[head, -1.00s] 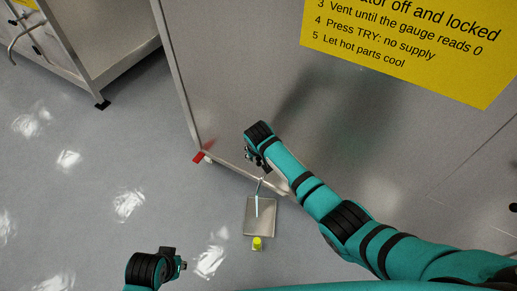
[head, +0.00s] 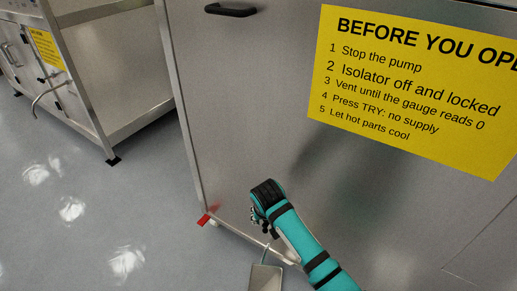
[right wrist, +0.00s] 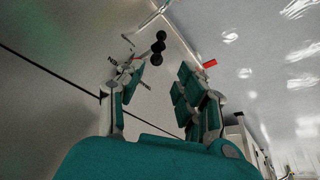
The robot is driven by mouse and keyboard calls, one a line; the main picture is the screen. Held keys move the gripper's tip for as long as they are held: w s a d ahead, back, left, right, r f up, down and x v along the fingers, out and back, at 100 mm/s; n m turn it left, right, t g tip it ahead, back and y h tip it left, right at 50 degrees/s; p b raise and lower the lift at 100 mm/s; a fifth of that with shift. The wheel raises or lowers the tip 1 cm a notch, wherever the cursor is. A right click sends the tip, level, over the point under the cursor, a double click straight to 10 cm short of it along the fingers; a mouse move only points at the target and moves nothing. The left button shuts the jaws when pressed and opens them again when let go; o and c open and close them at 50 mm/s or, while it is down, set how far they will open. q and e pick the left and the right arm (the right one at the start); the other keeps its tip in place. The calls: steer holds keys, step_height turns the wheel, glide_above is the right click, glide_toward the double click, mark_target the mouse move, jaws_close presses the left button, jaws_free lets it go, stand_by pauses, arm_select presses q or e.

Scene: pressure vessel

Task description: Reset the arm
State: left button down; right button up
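My right arm reaches in from the lower right of the head view. Its gripper (head: 257,220) is low in front of the steel cabinet's front panel (head: 240,120). In the right wrist view the gripper's two fingers (right wrist: 160,95) stand apart, with nothing seen held between them. My left arm and gripper are not in view.
A red tab (head: 204,220) sits at the cabinet's lower corner. A yellow sign (head: 410,90) is on the panel. A steel bench (head: 120,70) stands left. Floor between is clear.

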steer(key=shift+f, duration=0.1)
